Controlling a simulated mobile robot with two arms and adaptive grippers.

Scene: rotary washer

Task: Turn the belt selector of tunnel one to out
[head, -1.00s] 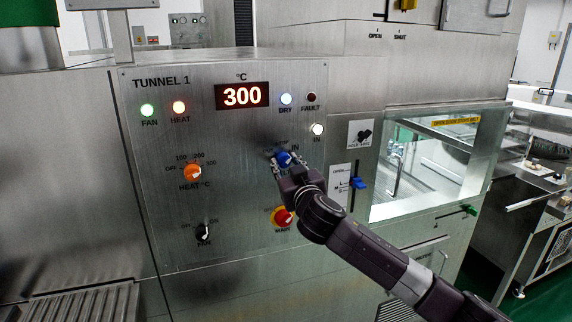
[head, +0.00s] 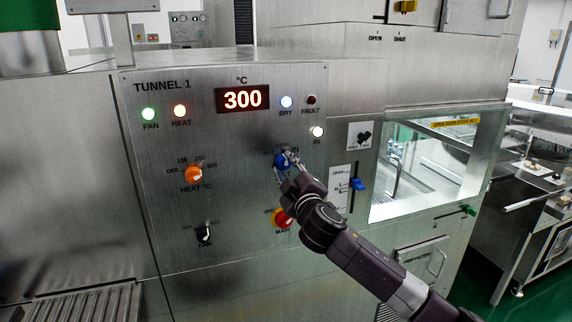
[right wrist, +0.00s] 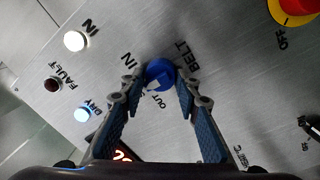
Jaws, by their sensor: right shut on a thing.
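The belt selector is a blue knob (head: 280,161) on the TUNNEL 1 panel, below the lit IN lamp. In the right wrist view the knob (right wrist: 160,72) sits between my fingertips, with the labels BELT, IN and OUT around it. A white mark on the knob faces the lower left there, between IN and OUT; its exact setting is hard to tell. My right gripper (head: 287,165) is shut on the knob, one finger on each side. It also shows in the right wrist view (right wrist: 160,88). My left gripper is not in view.
The steel panel also carries an orange heat knob (head: 194,174), a black fan knob (head: 204,233) and a red main switch (head: 282,218) close below my gripper. A blue-handled slider (head: 358,184) is to the right. The display (head: 242,99) reads 300.

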